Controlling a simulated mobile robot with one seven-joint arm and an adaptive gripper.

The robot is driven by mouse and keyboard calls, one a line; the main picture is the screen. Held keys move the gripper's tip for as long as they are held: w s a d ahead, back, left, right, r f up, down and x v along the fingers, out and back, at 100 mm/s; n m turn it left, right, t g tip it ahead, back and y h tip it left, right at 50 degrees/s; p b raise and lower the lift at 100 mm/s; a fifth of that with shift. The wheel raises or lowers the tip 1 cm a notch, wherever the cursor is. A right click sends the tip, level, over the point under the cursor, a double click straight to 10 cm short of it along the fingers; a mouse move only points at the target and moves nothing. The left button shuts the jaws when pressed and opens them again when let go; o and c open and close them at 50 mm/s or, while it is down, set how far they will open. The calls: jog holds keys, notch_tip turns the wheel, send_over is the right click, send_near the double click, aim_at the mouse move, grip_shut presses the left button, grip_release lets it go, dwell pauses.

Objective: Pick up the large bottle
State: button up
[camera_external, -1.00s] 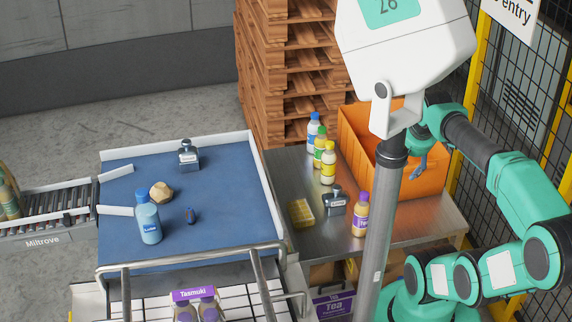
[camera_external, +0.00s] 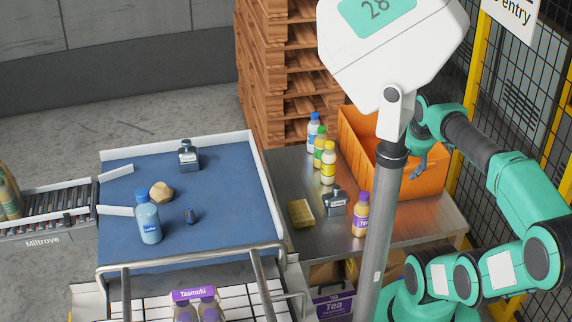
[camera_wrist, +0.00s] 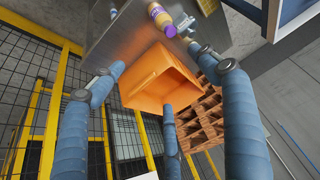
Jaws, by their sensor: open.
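The largest bottle in view is a light-blue bottle with a blue cap (camera_external: 149,222), upright on the blue surface (camera_external: 225,215) at left. My gripper (camera_external: 421,165) is far to its right, over the orange bin, and partly hidden by the pole and arm. In the wrist view, my gripper (camera_wrist: 168,85) has its blue fingers spread wide with nothing between them. The light-blue bottle is not seen in the wrist view.
A tan lump (camera_external: 161,191), small dark-blue item (camera_external: 191,215) and dark flask (camera_external: 188,157) share the blue surface. The metal table (camera_external: 285,170) holds several small bottles, a yellow block (camera_external: 301,213) and an orange bin (camera_external: 365,140). A grey pole (camera_external: 378,225) stands between.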

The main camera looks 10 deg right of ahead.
jog(key=shift+r, duration=0.1)
jog(key=w+a+r+m+g+y+p, duration=0.1)
jog(key=w+a+r+g+p, duration=0.1)
jog(key=w+a+r+p, duration=0.55)
jog(key=w+a+r+m+g+p, duration=0.1)
jog(key=w+a, duration=0.4)
jog(key=a, duration=0.7)
jog(key=w+a+r+p, duration=0.1)
jog(key=w+a, duration=0.5)
jog(key=a, duration=0.5)
jog(key=m+g+p, duration=0.2)
jog(key=p, duration=0.4)
send_over(146, 191)
jog(key=w+d, duration=0.6)
jog(key=d, duration=0.3)
notch_tip(146, 191, down, 6)
jog(key=shift+g+h, duration=0.3)
jog(key=shift+h, duration=0.2)
jog(key=s+a+f, duration=0.1)
jog(key=s+a, duration=0.1)
jog(key=a, duration=0.1)
jog(key=s+a+f+p, duration=0.1)
jog(key=a+f, duration=0.1)
jog(key=a, duration=0.1)
jog(key=s+a+f+p, duration=0.1)
jog(key=s+a, duration=0.1)
jog(key=a, duration=0.1)
jog(key=shift+s+f, duration=0.35)
jog(key=shift+f, duration=0.1)
